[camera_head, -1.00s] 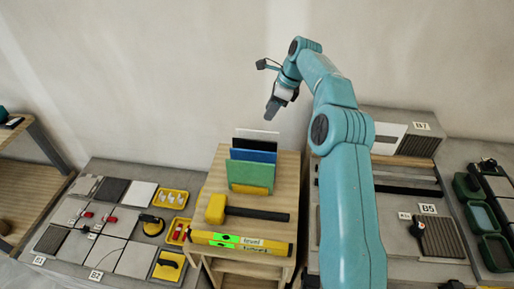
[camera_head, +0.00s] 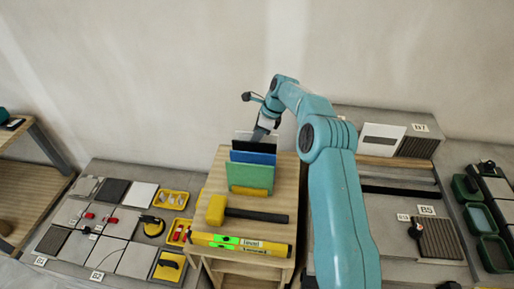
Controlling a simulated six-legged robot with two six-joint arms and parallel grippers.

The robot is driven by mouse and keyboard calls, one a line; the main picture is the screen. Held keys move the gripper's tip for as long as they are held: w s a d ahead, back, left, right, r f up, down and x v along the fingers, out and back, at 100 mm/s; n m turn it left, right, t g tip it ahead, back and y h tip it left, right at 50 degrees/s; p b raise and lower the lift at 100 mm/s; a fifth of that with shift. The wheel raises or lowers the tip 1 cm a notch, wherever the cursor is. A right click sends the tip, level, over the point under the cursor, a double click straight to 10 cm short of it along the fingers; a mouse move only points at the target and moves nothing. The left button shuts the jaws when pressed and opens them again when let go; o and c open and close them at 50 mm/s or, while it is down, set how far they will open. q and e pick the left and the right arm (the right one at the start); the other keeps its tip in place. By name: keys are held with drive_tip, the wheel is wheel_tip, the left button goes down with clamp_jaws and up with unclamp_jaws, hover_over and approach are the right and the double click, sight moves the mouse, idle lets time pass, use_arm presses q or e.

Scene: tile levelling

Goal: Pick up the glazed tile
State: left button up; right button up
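Upright tiles stand in a rack on the wooden stand: a green one (camera_head: 250,178) in front, a blue one (camera_head: 252,157) behind it, then a black one (camera_head: 254,146) and a pale one (camera_head: 243,134) at the back. I cannot tell by looks which one is the glazed tile. My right gripper (camera_head: 261,132) points down at the top edge of the rear tiles, towards their right side. Its fingertips are small and partly hidden there, so I cannot tell whether they are open or touch a tile. My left gripper is out of view.
A yellow-headed mallet (camera_head: 217,209) and a yellow level (camera_head: 240,243) lie in front of the rack on the wooden stand (camera_head: 215,180). Flat tiles, tools and yellow trays (camera_head: 173,199) cover the low bench at left. Another bench with tiles and green bins (camera_head: 481,218) is at right.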

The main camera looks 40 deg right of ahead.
drive_tip(key=shift+w+d+f, duration=0.1)
drive_tip(key=shift+w+f, duration=0.15)
drive_tip(key=shift+s, duration=0.2)
drive_tip(key=shift+w+f, duration=0.2)
drive_tip(key=shift+f, duration=0.05)
drive_tip(key=shift+s+r, duration=0.15)
clamp_jaws()
